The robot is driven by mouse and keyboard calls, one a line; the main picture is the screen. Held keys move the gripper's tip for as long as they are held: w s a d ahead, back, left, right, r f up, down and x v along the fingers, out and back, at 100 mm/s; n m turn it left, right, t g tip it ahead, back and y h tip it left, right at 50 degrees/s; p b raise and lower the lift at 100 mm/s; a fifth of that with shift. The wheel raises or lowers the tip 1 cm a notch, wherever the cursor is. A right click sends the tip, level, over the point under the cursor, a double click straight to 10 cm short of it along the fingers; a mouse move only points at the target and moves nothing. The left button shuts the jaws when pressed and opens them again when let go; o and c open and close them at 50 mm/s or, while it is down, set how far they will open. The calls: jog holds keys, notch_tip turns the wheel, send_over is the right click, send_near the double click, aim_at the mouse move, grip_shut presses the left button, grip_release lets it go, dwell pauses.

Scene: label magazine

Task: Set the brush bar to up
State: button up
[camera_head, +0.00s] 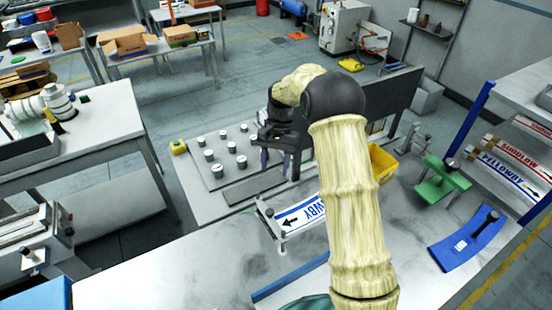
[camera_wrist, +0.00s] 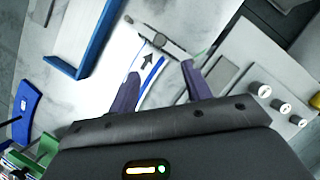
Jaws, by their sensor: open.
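A white label strip (camera_head: 300,212) with blue edges, dark lettering and a black arrow lies in a holder on the bench; it also shows in the wrist view (camera_wrist: 148,64). A thin grey bar (camera_wrist: 158,40) crosses the strip's arrow end in the wrist view, and seems to be the brush bar. In the head view this bar (camera_head: 271,217) is small, and I cannot tell whether it is up or down. My gripper (camera_head: 275,161) is open and empty above the strip; its purple fingers (camera_wrist: 160,73) point toward the bar without visibly touching it.
A grey plate with several round knobs (camera_head: 217,171) lies behind the strip. A yellow bin (camera_head: 381,163), a green fixture (camera_head: 441,180) and a blue curved piece (camera_head: 467,241) are to the right. The front bench surface (camera_head: 180,265) is mostly clear.

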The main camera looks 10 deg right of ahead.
jog(key=shift+v, duration=1.65)
jog(key=shift+s, duration=0.1)
jog(key=s+d+f+n+t+h+b, duration=0.1)
jog(key=s+d+n+t+b, duration=0.1)
jog(key=s, duration=0.9)
jog(key=s+d+f+n+t+b, duration=0.2)
jog(key=s+d+t, duration=0.2)
jog(key=s, duration=0.8)
jog(key=shift+s+d+t+h, duration=0.3)
jog(key=shift+d+t+h, duration=0.1)
jog(key=shift+d, duration=0.4)
